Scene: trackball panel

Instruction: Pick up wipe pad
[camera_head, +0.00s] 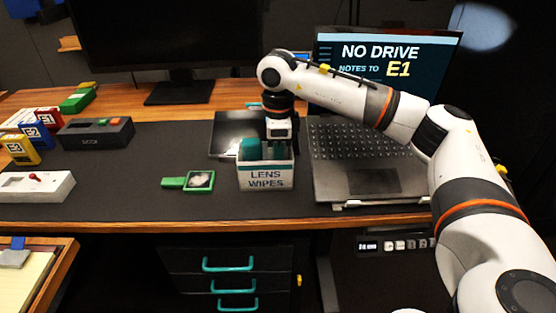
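A white box labelled LENS WIPES (266,179) stands near the front edge of the dark desk mat. Teal wipe pads (249,149) stick up out of its open top. My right gripper (279,141) points down at the box from above, at the right half of its opening. Its fingertips are hidden among the box rim and teal pieces, so I cannot tell whether they are open or shut, or whether they touch a pad. My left gripper is out of view.
An open laptop (360,180) stands close to the box's right. A green-handled tool (190,182) lies left of the box. A dark tablet-like panel (232,130) is behind it. A dark case (96,133), coloured boxes and a white switch box (37,187) are farther left.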

